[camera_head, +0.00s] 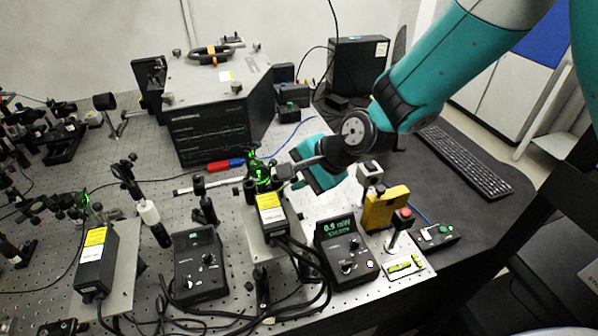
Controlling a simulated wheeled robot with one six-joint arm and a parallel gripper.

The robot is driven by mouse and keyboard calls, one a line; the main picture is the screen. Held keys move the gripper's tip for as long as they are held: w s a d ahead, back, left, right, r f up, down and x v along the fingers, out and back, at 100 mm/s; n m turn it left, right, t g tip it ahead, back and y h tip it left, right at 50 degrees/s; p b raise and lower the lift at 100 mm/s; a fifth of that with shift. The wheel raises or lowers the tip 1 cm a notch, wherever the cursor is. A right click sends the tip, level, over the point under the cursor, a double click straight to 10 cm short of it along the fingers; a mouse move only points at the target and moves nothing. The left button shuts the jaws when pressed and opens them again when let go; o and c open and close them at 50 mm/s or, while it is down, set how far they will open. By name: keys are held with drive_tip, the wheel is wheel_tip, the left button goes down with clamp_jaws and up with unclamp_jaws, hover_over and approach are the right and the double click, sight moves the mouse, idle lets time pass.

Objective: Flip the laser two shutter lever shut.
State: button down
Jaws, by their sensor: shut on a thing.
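A black laser box with a yellow label (271,212) stands on a raised plate at the bench's front middle; green light glows on the parts at its far end (260,170). A second, similar laser (95,258) stands at the left. No number is legible on either. My gripper (286,172) reaches in from the right, low over the middle laser's far end. Its jaws are shut on a small part there, seemingly the shutter lever, which the fingers mostly hide. The lever's exact angle cannot be told.
A power meter (347,250) right of the middle laser reads about 0.9 mW; another black meter (200,264) stands at left. A yellow block (385,208) and red-button post (403,218) stand at right. A large black instrument (215,110) is behind. Cables crowd the front.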

sight(279, 183)
drive_tip(key=shift+s+a+r+h+p, duration=0.35)
drive_tip(key=shift+r+h+p, duration=0.15)
drive_tip(key=shift+h+p, duration=0.25)
drive_tip(key=shift+s+a+r+n+t+h+p, duration=0.1)
drive_tip(key=shift+a+r+n+t+h+p, duration=0.2)
drive_tip(key=shift+h, duration=0.35)
drive_tip(key=shift+a+f+n+t+h+p, duration=0.1)
drive_tip(key=shift+a+n+h+p, duration=0.2)
drive_tip(key=shift+h+p, duration=0.25)
drive_tip(key=h, duration=0.1)
drive_tip(key=a+h, duration=0.1)
drive_tip(key=t+h, duration=0.1)
drive_tip(key=shift+s+a+r+n, duration=0.25)
drive_tip(key=shift+a+n, duration=0.05)
drive_tip(key=shift+n, duration=0.1)
drive_tip(key=shift+s+a+r+n+t+h+b, duration=0.15)
drive_tip(key=shift+a+t+h+b, duration=0.2)
drive_tip(key=shift+h, duration=0.45)
drive_tip(key=shift+s+a+f+n+t+h+b, duration=0.15)
drive_tip(key=shift+a+h, duration=0.25)
drive_tip(key=shift+h, duration=0.35)
drive_tip(key=shift+w+r, duration=0.1)
drive_tip(key=c, duration=1.1)
unclamp_jaws()
drive_tip(key=shift+a, duration=0.1)
drive_tip(key=shift+r, duration=0.1)
